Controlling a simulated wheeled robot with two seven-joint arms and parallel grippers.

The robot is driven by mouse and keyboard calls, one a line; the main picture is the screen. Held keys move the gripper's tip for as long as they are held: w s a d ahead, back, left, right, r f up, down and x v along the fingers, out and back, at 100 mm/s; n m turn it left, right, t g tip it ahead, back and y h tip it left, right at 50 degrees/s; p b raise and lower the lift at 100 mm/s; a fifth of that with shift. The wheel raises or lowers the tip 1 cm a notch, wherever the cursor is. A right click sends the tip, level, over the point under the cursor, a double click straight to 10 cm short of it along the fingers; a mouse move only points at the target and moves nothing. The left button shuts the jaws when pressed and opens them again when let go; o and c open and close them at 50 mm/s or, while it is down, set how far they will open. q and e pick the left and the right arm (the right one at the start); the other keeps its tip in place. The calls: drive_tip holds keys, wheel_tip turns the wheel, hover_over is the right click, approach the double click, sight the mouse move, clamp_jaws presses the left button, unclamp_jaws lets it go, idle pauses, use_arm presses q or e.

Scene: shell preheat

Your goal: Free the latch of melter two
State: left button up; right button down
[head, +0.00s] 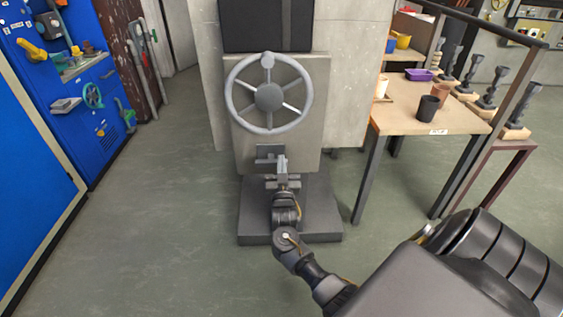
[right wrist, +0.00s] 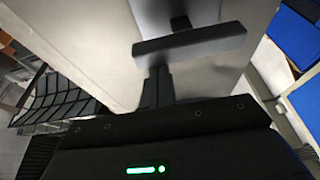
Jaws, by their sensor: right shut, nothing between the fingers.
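The melter's front is a grey panel (head: 240,150) with a large spoked handwheel (head: 268,97). Below the wheel is a small dark grey latch (head: 265,153). In the right wrist view the latch shows as a dark bar (right wrist: 195,43) on a short post against the pale panel. My right gripper (head: 282,163) is shut and empty, its fingertips at the right part of the latch. In the right wrist view the shut fingers (right wrist: 156,80) end at the bar's left part; I cannot tell whether they touch it. My left gripper is out of view.
The melter stands on a dark plinth (head: 250,225). To the right is a table (head: 455,120) with cups and a purple tray (head: 419,75), and a rack of dark tools on wooden blocks. Blue cabinets (head: 35,140) line the left. The floor between is clear.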

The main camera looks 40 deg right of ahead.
drive_tip(key=shift+f, duration=0.25)
idle(0.3)
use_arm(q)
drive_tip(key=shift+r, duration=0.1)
use_arm(e)
drive_tip(key=shift+m, duration=0.4)
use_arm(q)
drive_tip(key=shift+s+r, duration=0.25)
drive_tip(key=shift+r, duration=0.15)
use_arm(e)
drive_tip(key=shift+s+m+h, duration=0.1)
drive_tip(key=shift+m+h, duration=0.2)
use_arm(q)
drive_tip(key=shift+b, duration=0.3)
use_arm(e)
drive_tip(key=shift+f, duration=0.1)
